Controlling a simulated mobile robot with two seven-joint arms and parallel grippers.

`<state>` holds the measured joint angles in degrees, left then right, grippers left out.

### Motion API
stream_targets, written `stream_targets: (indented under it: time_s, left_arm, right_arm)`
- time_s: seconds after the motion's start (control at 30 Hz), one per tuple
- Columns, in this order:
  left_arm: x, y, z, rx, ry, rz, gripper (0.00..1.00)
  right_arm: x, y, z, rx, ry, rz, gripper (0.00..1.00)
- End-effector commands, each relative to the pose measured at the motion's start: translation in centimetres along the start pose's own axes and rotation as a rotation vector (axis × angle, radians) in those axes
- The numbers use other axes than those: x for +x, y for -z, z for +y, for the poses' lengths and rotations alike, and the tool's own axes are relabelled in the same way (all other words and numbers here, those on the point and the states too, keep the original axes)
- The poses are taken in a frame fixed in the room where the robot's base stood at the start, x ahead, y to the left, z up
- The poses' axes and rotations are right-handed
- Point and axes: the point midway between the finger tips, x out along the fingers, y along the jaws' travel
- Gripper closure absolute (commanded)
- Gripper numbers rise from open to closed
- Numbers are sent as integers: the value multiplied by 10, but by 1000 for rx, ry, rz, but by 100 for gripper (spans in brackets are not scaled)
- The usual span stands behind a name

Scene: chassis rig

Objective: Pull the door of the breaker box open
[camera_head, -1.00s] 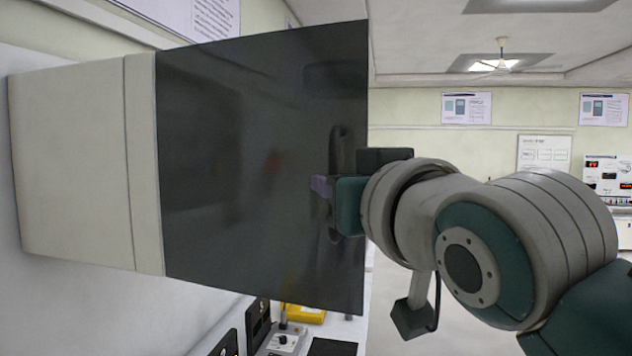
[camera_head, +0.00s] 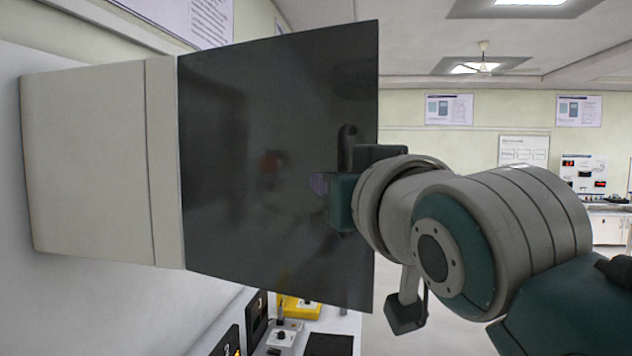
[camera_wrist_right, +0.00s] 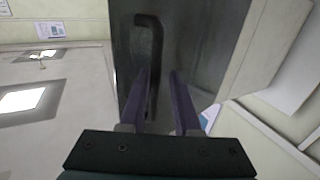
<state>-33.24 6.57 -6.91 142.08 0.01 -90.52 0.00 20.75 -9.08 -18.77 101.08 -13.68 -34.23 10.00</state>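The breaker box (camera_head: 88,165) is a pale box on the wall at the left of the head view, with a dark glossy door (camera_head: 255,170). The door looks shut. Its black upright handle (camera_head: 347,148) is near the door's right edge and also shows in the right wrist view (camera_wrist_right: 150,50). My right gripper (camera_head: 325,190) is at the handle. In the wrist view its two purple fingers (camera_wrist_right: 160,85) are apart; the handle's lower part lies beside the left finger, in or near the gap. I cannot tell whether they touch. My left gripper is not in view.
Below the box is a bench with a yellow device (camera_head: 298,308) and small instruments (camera_head: 283,335). The room to the right, behind my right arm, looks open, with a far counter (camera_head: 607,222) and posters on the wall.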

Motion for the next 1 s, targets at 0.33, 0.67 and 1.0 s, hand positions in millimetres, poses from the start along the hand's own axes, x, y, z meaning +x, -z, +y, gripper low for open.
stream_targets:
  time_s: [0.33,0.67,1.0]
  left_arm:
    - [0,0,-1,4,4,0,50]
    - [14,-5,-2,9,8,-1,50]
    - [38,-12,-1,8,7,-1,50]
  right_arm:
    - [0,0,3,-3,-7,1,55]
    - [-24,-3,3,-2,-6,4,55]
    - [-79,-3,2,-2,-5,3,55]
